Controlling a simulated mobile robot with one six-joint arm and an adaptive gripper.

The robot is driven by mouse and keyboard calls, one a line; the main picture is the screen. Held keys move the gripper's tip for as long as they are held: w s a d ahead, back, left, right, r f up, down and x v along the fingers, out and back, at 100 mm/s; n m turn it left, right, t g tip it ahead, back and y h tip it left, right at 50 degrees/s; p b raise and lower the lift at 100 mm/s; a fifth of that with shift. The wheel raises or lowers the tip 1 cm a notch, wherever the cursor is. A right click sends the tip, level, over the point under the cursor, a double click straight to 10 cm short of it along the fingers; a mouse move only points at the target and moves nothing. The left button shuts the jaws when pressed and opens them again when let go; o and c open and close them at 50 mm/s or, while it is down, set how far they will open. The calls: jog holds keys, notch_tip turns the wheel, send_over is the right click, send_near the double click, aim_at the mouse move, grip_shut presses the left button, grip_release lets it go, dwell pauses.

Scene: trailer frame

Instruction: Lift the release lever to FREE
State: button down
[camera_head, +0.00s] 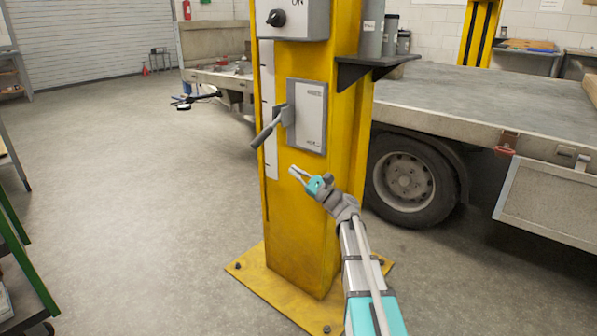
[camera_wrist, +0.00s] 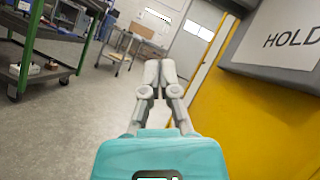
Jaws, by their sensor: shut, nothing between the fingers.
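The release lever (camera_head: 267,131) is a grey handle on the yellow post. It slants down and to the left from its pivot at the left edge of a pale label plate (camera_head: 311,116). My gripper (camera_head: 294,172) is in front of the post, lower than the lever and to its right in the picture, apart from it in the head view. In the wrist view my gripper (camera_wrist: 160,64) has its fingertips together with nothing between them. The wrist view also shows the plate's edge with the word "HOLD" (camera_wrist: 291,40) at right. The lever is not visible in the wrist view.
The yellow post (camera_head: 300,215) stands on a bolted base plate (camera_head: 248,272). A switch box (camera_head: 292,20) is above the plate, and a dark shelf (camera_head: 375,66) juts out at right. A flatbed trailer (camera_head: 455,105) stands behind. The floor (camera_head: 135,200) at left is open.

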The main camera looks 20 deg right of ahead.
aim_at(269, 130)
jog(key=w+a+r+p, duration=0.3)
jog(key=a+r+p, duration=0.3)
jog(key=a+r, duration=0.1)
jog(key=shift+w+p, duration=0.25)
jog(key=shift+p, duration=0.05)
dwell(0.3)
jog(key=shift+s+r+m+t, duration=0.1)
jog(key=shift+r+m+t, duration=0.1)
jog(key=shift+m+t, duration=0.15)
